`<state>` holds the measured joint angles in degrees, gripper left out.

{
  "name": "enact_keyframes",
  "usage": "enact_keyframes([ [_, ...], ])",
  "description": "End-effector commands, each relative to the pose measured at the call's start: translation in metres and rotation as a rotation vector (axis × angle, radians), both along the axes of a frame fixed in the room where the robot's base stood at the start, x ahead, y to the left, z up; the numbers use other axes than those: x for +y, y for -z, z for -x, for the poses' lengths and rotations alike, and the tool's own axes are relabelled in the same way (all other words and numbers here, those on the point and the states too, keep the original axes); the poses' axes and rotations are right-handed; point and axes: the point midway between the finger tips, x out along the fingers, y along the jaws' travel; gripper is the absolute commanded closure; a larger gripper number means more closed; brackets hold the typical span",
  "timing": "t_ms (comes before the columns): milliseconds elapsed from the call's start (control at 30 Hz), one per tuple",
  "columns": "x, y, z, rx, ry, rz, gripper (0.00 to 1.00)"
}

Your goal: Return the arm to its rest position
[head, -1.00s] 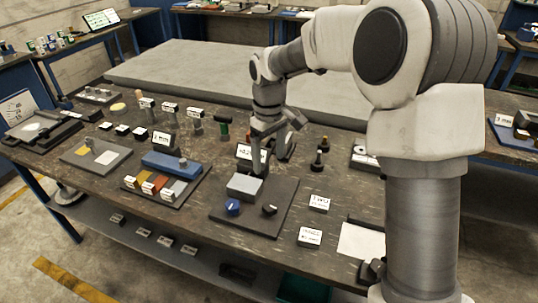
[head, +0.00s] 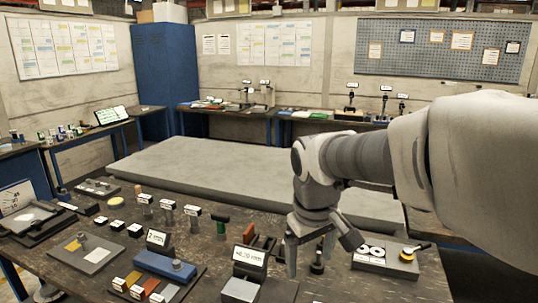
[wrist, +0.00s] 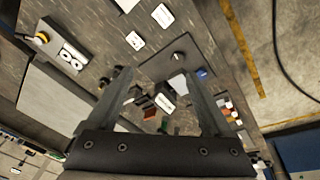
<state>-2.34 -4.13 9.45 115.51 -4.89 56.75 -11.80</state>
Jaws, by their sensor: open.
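My gripper (head: 308,258) hangs at the end of my arm over the workbench, with its fingers apart and nothing between them. In the wrist view, both fingers of my gripper (wrist: 160,78) are spread and empty above the bench. A small display (head: 250,257) stands just left of my gripper in the head view, with a light grey block (head: 240,289) in front of it. The wrist view shows a dark plate (wrist: 160,66) carrying a black knob (wrist: 179,56) and a blue knob (wrist: 202,72), beyond the fingertips. My gripper appears apart from all of these.
Several small labelled parts, a blue block (head: 165,266) and a tray (head: 86,253) crowd the bench on the left. A grey holder (head: 386,262) with white rings and a yellow-topped piece is right of my gripper. A large grey slab (head: 220,165) behind the bench is bare.

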Motion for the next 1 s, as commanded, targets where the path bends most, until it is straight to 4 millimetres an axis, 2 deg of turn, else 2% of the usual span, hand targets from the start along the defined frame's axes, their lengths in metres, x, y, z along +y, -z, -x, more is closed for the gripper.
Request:
enact_keyframes([
  [33,-0.008,-0.008,0.014,-0.027,0.035,-0.007,0.15],
  [200,-0.030,-0.021,0.056,-0.103,0.152,-0.043,0.15],
  [500,-0.056,-0.021,0.126,-0.225,0.338,-0.140,0.15],
  [700,-0.062,-0.014,0.148,-0.269,0.404,-0.186,0.15],
  [1000,-0.063,-0.012,0.153,-0.276,0.418,-0.197,0.15],
])
